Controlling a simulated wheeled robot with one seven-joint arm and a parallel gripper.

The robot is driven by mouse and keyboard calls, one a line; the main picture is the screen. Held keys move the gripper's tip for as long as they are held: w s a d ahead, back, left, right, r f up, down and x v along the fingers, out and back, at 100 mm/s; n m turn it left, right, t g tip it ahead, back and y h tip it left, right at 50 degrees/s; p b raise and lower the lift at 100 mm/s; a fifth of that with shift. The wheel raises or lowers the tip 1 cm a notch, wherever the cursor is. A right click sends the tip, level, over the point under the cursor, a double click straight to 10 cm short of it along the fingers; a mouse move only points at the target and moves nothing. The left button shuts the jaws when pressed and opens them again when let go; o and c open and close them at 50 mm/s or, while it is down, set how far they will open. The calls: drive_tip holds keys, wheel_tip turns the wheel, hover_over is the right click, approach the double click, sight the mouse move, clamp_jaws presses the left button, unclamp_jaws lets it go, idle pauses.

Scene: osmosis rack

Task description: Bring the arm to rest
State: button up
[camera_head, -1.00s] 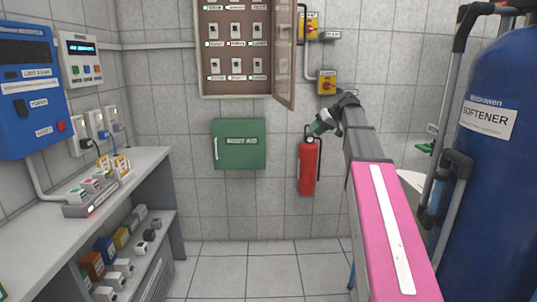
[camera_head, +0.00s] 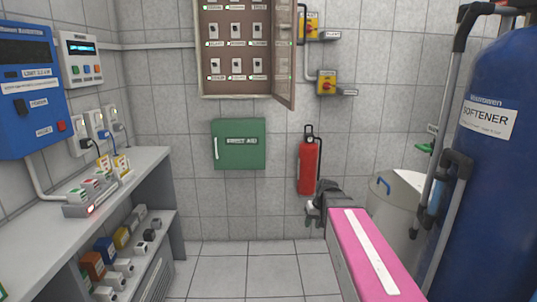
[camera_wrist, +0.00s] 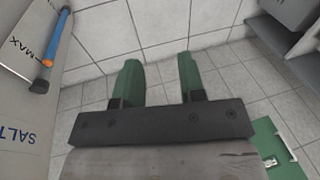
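My arm shows in the head view as a pink link with a white stripe at the lower right. My gripper (camera_head: 313,216) is at its far end, low in front of the wall below the red fire extinguisher (camera_head: 309,166). In the wrist view my gripper (camera_wrist: 160,75) shows two green fingers spread apart, with nothing between them but floor and wall tiles. The gripper is open and empty.
A white salt tank (camera_head: 392,207) stands right of my arm, beside the blue softener tank (camera_head: 490,160). A grey bench (camera_head: 130,172) with a lower shelf is at the left. A green first aid box (camera_head: 240,144) hangs on the wall. The middle floor is clear.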

drive_tip(key=s+f+m+g+h, duration=0.1)
drive_tip(key=s+f+h, duration=0.1)
drive_tip(key=s+f, duration=0.8)
drive_tip(key=s, duration=0.2)
drive_tip(key=shift+s+d+h, duration=0.3)
drive_tip(key=shift+h, duration=0.1)
idle(0.9)
